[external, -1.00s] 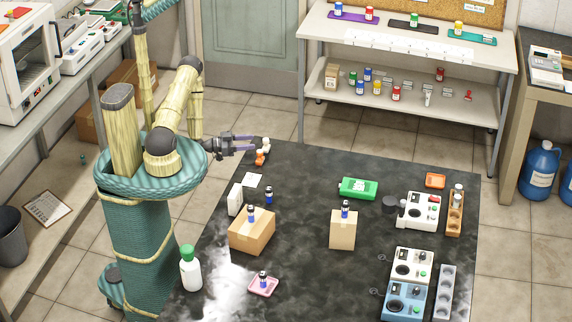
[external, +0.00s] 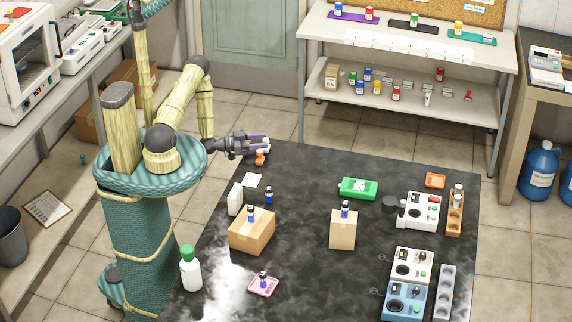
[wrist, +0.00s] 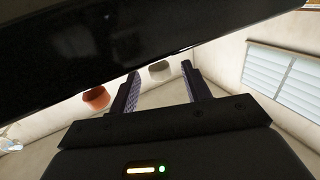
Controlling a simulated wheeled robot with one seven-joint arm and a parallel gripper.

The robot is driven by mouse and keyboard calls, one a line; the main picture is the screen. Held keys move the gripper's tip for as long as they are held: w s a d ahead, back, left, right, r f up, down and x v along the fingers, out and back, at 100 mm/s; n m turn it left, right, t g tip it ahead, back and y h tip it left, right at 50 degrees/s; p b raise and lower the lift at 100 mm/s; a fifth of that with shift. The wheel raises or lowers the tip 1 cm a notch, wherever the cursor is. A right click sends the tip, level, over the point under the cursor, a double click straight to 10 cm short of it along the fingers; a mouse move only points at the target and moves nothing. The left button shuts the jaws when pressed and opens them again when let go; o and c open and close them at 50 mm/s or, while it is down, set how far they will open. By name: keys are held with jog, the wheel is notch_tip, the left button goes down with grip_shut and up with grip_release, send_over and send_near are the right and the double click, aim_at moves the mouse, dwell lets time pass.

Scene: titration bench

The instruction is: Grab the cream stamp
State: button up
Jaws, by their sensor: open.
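The cream stamp (wrist: 159,72) shows in the wrist view as a pale rounded shape between my two fingertips. In the external view my fingers hide it at the table's far left corner. My gripper (external: 266,145) is open and reaches level over that corner; it also shows in the wrist view (wrist: 160,84), with a finger on each side of the stamp. Gaps show between the stamp and both fingers. How far the stamp lies from the tips along the reach is hard to tell.
An orange stamp-like object (external: 261,158) stands close beside my fingers; it is also left of them in the wrist view (wrist: 96,98).

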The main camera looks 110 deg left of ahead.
jog(key=x, duration=0.2)
jog(key=shift+w+a, duration=0.1)
jog(key=shift+w, duration=0.2)
jog(key=shift+c, duration=0.2)
jog(key=c, duration=1)
